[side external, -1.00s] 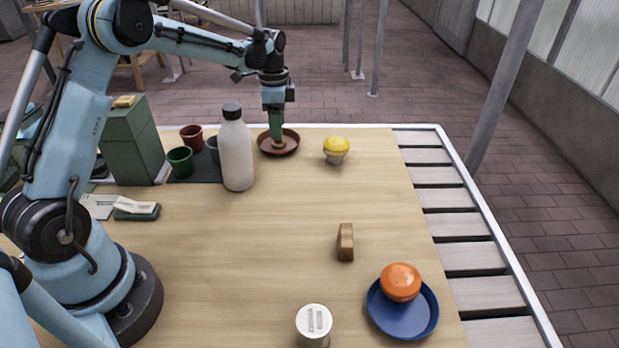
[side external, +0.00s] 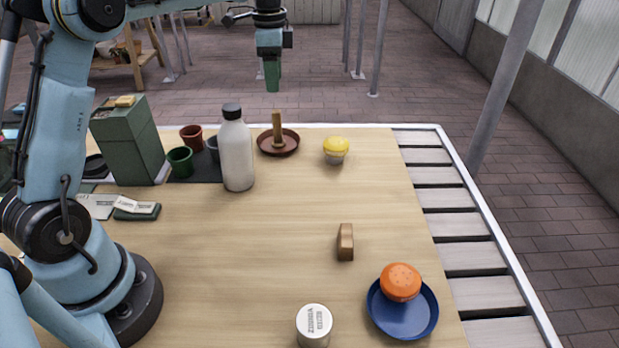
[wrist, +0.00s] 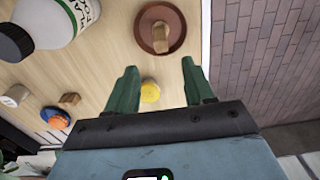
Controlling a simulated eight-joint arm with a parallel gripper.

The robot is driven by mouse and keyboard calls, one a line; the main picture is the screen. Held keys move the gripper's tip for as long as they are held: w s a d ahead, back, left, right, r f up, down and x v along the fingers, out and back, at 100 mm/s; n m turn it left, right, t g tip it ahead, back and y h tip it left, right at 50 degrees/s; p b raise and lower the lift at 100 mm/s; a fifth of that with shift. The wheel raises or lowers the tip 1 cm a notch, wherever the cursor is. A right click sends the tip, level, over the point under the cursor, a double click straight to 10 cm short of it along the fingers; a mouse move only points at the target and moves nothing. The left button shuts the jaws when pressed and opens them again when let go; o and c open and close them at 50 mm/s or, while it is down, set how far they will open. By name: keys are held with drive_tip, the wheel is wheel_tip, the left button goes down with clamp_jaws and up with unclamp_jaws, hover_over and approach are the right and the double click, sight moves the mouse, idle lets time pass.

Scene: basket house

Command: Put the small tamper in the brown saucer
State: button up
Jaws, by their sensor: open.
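The small tamper (side external: 277,128) is tan wood and stands upright in the brown saucer (side external: 292,147) at the far edge of the table. In the wrist view the tamper (wrist: 161,36) shows within the round saucer (wrist: 145,17), above the fingertips. My gripper (side external: 272,86) is raised well above the saucer, apart from the tamper. In the wrist view its green fingers (wrist: 158,65) are spread with nothing between them.
A white bottle (side external: 237,155) with a dark cap stands left of the saucer, and a yellow-topped cup (side external: 336,150) stands right. Green and red cups (side external: 180,161) are further left. A blue plate (side external: 403,327) with an orange item is in front. The middle is mostly clear.

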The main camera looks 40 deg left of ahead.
drive_tip(key=s+d+r+n+t, duration=0.3)
drive_tip(key=s+d+n+t, duration=0.15)
drive_tip(key=s+d, duration=0.5)
drive_tip(key=s+d+f+n+t, duration=0.1)
drive_tip(key=s+d+f+n, duration=0.1)
drive_tip(key=s+f, duration=0.1)
drive_tip(key=s+d+f+n+t, duration=0.1)
drive_tip(key=s+d+f+n, duration=0.1)
drive_tip(key=s, duration=0.4)
drive_tip(key=shift+s+d+f+n+t, duration=0.25)
drive_tip(key=shift+s+f+n+t, duration=0.05)
drive_tip(key=shift+f+n+t, duration=0.1)
